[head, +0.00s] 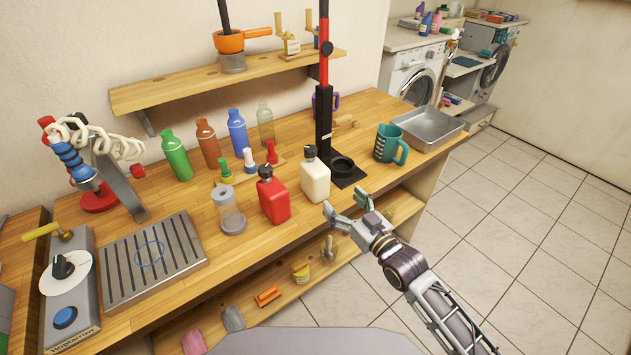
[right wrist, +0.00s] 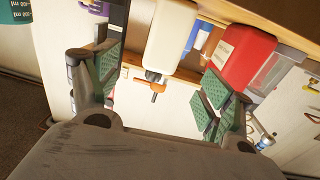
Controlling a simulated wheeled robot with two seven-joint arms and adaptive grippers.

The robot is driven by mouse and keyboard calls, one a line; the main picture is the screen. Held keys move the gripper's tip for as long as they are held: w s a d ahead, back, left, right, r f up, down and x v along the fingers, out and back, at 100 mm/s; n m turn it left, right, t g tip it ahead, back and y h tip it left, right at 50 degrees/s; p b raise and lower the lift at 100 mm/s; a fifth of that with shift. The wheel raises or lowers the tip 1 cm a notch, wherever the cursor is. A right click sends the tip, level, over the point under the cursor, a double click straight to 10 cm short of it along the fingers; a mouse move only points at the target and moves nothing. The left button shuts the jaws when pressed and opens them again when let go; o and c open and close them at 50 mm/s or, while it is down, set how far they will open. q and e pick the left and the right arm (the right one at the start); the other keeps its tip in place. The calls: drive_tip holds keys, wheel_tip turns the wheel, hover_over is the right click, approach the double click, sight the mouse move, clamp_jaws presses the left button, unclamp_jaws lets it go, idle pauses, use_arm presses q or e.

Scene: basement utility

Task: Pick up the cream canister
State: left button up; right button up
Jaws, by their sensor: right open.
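The cream canister (head: 315,178) has a black cap and stands upright near the front edge of the wooden bench, just right of the red canister (head: 273,199). My right gripper (head: 346,202) is open and empty in front of the bench edge, a little right of and nearer than the cream canister, not touching it. In the right wrist view the cream canister (right wrist: 174,38) shows ahead between the two spread fingers (right wrist: 158,92), with the red canister (right wrist: 243,55) behind the finger on the right. My left gripper is not in view.
A black and red stand (head: 324,120) rises just behind the cream canister. A teal measuring jug (head: 391,144) and a metal tray (head: 428,128) stand to its right. The floor on the right is clear.

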sight(324, 183)
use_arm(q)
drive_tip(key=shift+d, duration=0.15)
use_arm(e)
drive_tip(key=shift+a, duration=0.1)
drive_tip(key=shift+x, duration=4.25)
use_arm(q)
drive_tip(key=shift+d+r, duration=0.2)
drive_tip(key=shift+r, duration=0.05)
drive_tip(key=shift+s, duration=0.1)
use_arm(e)
drive_tip(key=shift+p+x, duration=0.6)
drive_tip(key=shift+x, duration=1.1)
drive_tip(key=shift+w+a+r, duration=0.1)
drive_tip(key=shift+w+a, duration=0.3)
drive_tip(key=shift+a, duration=0.1)
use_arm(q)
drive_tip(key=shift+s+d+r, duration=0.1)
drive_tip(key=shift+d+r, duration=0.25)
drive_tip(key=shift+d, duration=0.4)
use_arm(e)
drive_tip(key=shift+w+a, duration=0.1)
drive_tip(key=shift+w, duration=0.15)
